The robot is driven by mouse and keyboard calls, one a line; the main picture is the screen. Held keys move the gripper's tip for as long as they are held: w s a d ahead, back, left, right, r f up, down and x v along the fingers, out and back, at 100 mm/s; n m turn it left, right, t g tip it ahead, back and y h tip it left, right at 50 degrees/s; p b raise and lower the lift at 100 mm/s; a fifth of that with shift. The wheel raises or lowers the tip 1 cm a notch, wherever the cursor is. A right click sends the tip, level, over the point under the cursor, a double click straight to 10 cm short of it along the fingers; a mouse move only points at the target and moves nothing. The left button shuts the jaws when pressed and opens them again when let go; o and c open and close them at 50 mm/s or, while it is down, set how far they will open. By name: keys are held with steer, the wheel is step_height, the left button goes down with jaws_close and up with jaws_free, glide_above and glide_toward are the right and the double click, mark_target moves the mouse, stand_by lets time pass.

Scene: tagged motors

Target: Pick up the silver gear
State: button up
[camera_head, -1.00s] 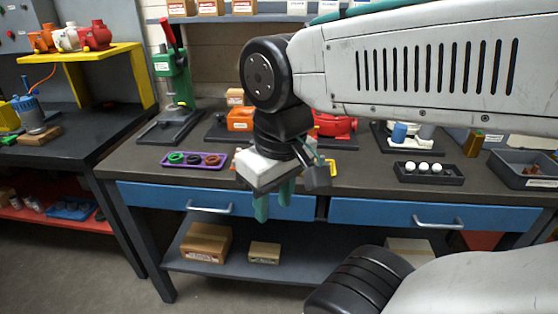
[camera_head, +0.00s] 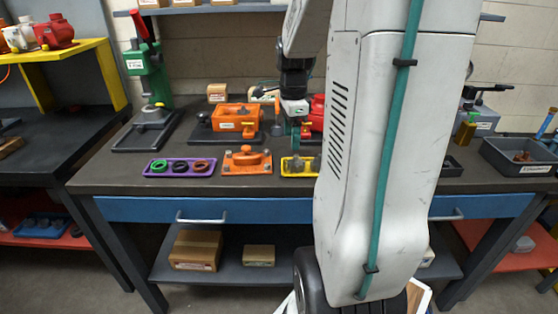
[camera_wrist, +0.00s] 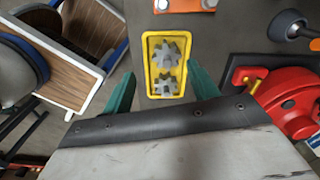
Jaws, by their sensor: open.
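In the wrist view, two silver-grey gears, an upper one (camera_wrist: 167,53) and a lower one (camera_wrist: 165,85), lie in a small yellow tray (camera_wrist: 147,50). In the head view the yellow tray (camera_head: 285,167) is on the workbench, and my arm hides its right part. The exact height above the gears is hard to tell.
An orange fixture (camera_head: 247,160) stands just left of the tray, and a purple tray (camera_head: 179,167) with rings is farther left. An orange motor (camera_head: 236,118) and a red motor (camera_wrist: 288,102) stand close by. The bench front edge is clear.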

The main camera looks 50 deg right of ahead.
mark_target(296, 155)
steer(key=shift+m, duration=0.5)
steer(key=f, duration=0.2)
steer(key=d+f, duration=0.1)
steer(key=f, duration=0.2)
steer(key=d+f, duration=0.1)
steer(key=f, duration=0.2)
steer(key=shift+s+f, duration=0.2)
steer(key=shift+f, duration=0.05)
steer(key=c, duration=0.9)
steer(key=shift+o, duration=0.2)
steer(key=shift+r, duration=0.1)
